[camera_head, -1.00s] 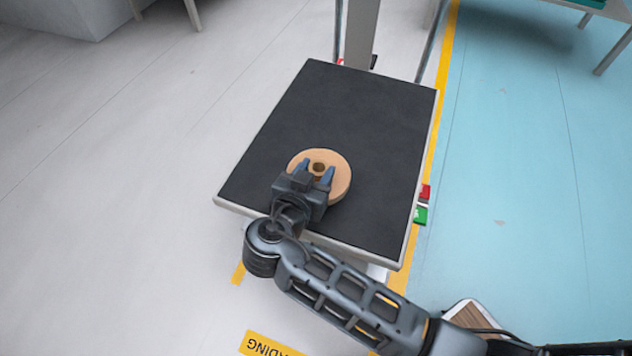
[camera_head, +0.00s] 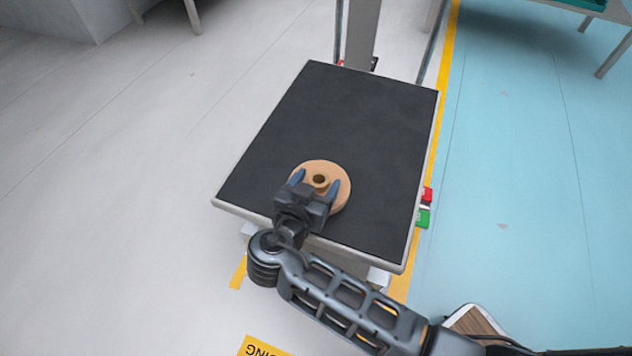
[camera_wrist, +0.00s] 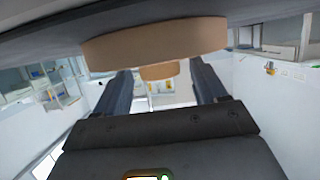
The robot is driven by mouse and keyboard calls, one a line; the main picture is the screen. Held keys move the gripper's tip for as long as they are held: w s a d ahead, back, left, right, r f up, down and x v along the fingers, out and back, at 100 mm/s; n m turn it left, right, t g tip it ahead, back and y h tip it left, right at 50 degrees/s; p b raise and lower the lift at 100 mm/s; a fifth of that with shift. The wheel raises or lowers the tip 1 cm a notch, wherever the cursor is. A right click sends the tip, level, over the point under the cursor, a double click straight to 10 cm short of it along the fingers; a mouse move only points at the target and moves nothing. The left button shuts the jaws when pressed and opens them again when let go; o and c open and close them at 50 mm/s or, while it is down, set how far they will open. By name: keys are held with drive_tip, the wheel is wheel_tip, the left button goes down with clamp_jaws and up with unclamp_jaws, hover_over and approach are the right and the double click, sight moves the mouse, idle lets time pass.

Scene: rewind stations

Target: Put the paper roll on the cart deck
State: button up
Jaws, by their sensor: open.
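The paper roll (camera_head: 339,197) is a tan disc lying flat on the black cart deck (camera_head: 350,115), near the deck's front edge. Its short round core (camera_head: 320,180) sticks up from the middle. My gripper (camera_head: 317,183) is open, with one finger on each side of the core and a gap beside it. The wrist view appears upside down. It shows the roll (camera_wrist: 155,42) against the deck at the top and the core (camera_wrist: 160,71) between the spread fingers. My gripper hides part of the roll's near side in the head view.
A grey post (camera_head: 362,35) stands at the deck's far end. Red and green blocks (camera_head: 423,217) sit by the deck's right side. A yellow floor line (camera_head: 441,90) runs along the right. Most of the deck beyond the roll is bare.

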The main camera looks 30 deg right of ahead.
drive_tip(key=shift+r, duration=0.2)
drive_tip(key=p+v, duration=0.2)
drive_tip(key=v, duration=1)
drive_tip(key=shift+p, duration=0.4)
